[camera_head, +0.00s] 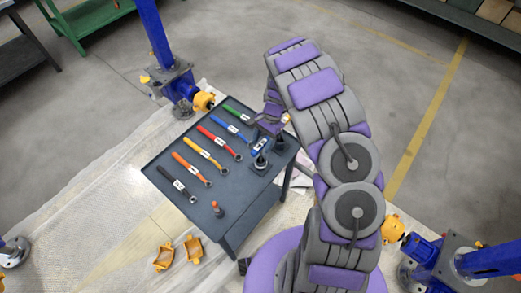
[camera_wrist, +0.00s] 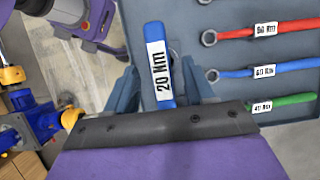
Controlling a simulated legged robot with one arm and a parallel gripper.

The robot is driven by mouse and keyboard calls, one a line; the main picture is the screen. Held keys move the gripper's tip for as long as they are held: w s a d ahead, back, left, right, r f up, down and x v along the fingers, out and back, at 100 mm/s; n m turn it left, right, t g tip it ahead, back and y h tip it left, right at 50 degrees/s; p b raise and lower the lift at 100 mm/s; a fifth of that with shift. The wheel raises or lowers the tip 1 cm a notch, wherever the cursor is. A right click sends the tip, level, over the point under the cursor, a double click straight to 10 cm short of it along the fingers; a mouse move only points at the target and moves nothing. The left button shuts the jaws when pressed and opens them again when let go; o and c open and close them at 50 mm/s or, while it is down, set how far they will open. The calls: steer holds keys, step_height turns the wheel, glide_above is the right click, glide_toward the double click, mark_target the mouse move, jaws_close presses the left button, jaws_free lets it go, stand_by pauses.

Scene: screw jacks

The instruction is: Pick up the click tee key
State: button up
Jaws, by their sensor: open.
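The click tee key, a blue bar with a white "20 Nm" label (camera_wrist: 158,68), lies between the two fingers of my gripper (camera_wrist: 160,85) in the wrist view. The fingers are open, one on each side of the bar, and whether either touches it cannot be told. The bar's near end is hidden by my gripper's dark front edge. In the head view the blue key (camera_head: 260,146) shows at the right part of the dark tool table (camera_head: 232,220), just below my gripper (camera_head: 270,127).
Several labelled wrenches lie in a row on the table, including a red one (camera_head: 219,141) and a green one (camera_head: 238,113). Dark stands (camera_head: 280,143) are close to the key. An orange-topped piece (camera_head: 217,209) stands at the front. Blue jacks (camera_head: 178,82) stand around the table.

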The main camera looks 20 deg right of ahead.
mark_target(261, 156)
steer(key=shift+w+b+x, duration=0.2)
steer(key=shift+b+x, duration=0.2)
steer(key=shift+x, duration=2)
steer(key=shift+c, duration=0.4)
jaws_close()
